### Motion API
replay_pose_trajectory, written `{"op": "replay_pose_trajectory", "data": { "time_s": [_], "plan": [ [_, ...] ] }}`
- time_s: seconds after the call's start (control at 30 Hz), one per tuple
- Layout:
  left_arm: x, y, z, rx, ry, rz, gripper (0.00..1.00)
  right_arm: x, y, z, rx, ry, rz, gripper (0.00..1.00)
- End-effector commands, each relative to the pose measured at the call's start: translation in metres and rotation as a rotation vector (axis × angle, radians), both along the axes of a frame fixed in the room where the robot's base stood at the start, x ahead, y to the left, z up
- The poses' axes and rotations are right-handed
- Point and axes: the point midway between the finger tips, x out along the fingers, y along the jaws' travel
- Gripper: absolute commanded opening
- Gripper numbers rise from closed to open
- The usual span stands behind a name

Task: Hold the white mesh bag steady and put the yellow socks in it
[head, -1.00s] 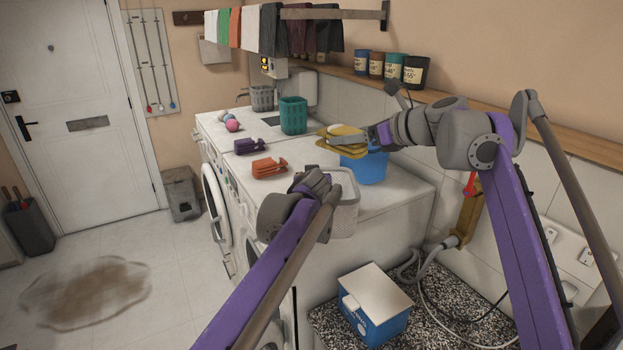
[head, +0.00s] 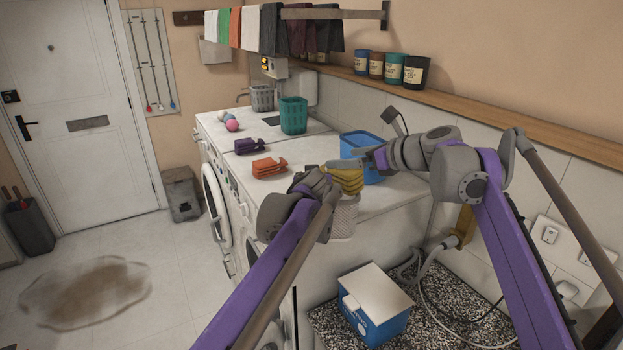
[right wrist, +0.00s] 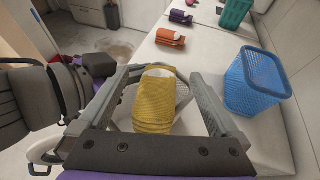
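The yellow socks (head: 347,182), a folded stack, are at the mouth of the white mesh bag (head: 345,217) and cover its upper part in the head view. In the right wrist view the socks (right wrist: 155,105) lie between the spread fingers of my right gripper (right wrist: 163,78), with small gaps at both sides. The bag's pale rim and wall (right wrist: 184,92) show beside and behind them. In the head view my right gripper (head: 340,165) is just above the bag. My left gripper (head: 318,182) is at the bag's left side; its wrist hides its fingertips.
Orange socks (head: 268,167) and purple socks (head: 250,146) lie on the white machine tops. A blue basket (head: 362,146) stands close behind the bag, with a teal basket (head: 293,115) farther back. A blue-and-white box (head: 375,304) stands below on a speckled surface.

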Motion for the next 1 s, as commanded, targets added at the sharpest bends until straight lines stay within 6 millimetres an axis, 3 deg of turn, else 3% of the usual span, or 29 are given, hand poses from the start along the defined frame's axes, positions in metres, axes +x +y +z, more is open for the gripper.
{"op": "replay_pose_trajectory", "data": {
  "time_s": [0.37,0.8,1.0],
  "plan": [
    [0.000,0.000,0.000,0.000,0.000,0.000,0.00,-0.006,-0.008,0.004,0.000,0.000,-0.001,1.00],
    [0.000,0.000,0.000,0.000,0.000,0.000,0.00,-0.059,-0.069,0.037,0.000,0.000,-0.003,1.00],
    [0.000,0.000,0.000,0.000,0.000,0.000,0.00,-0.071,-0.082,0.044,0.001,0.001,0.000,1.00]
  ]
}}
